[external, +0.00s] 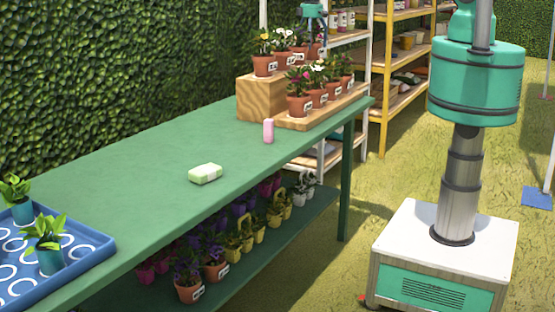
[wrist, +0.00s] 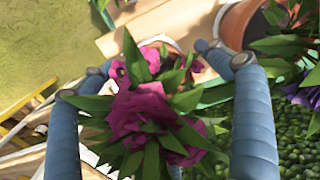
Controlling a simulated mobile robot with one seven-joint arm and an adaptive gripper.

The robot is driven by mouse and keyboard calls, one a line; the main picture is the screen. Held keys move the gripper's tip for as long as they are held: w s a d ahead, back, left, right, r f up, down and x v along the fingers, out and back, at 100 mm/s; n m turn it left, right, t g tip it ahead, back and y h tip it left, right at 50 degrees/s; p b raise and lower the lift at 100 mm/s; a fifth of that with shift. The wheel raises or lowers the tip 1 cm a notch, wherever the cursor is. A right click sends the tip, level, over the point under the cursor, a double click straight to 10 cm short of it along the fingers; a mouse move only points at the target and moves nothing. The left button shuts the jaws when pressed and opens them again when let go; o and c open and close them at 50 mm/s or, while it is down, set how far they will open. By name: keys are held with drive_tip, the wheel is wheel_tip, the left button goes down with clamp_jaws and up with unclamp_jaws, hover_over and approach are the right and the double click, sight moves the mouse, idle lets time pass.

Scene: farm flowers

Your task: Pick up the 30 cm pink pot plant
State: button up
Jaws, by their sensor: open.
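A plant with magenta-pink flowers and green leaves (wrist: 145,115) fills the middle of the wrist view, between my blue fingers. Its pot is mostly hidden under the leaves. My gripper (wrist: 155,75) is open around the blooms, not visibly closed on anything. In the external view my gripper (external: 313,22) points down over the back right end of the upper row of pots, above a terracotta pot (external: 317,50). That plant's flowers are hard to make out there. Another pink-flowered pot (external: 298,104) stands at the near end of the lower row.
Several labelled pots crowd a wooden block (external: 262,100) and a low board (external: 300,123) on the green table (external: 130,180). A pink bottle-like item (external: 268,131), a pale green block (external: 205,174) and a blue tray (external: 80,262) lie nearer. A neighbouring terracotta pot (wrist: 233,25) is close to one finger.

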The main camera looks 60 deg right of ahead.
drive_tip(key=shift+f, duration=0.15)
idle(0.4)
drive_tip(key=c, duration=1.5)
drive_tip(key=shift+c, duration=0.6)
drive_tip(key=shift+r, duration=0.45)
wheel_tip(320, 180, up, 3)
drive_tip(key=shift+w, duration=0.1)
drive_tip(key=s+a+r, duration=0.1)
drive_tip(key=s+a, duration=0.3)
drive_tip(key=s, duration=1.1)
drive_tip(key=shift+s+a+b, duration=0.15)
drive_tip(key=shift+s+b, duration=0.15)
drive_tip(key=shift+b, duration=0.1)
drive_tip(key=shift+r, duration=0.1)
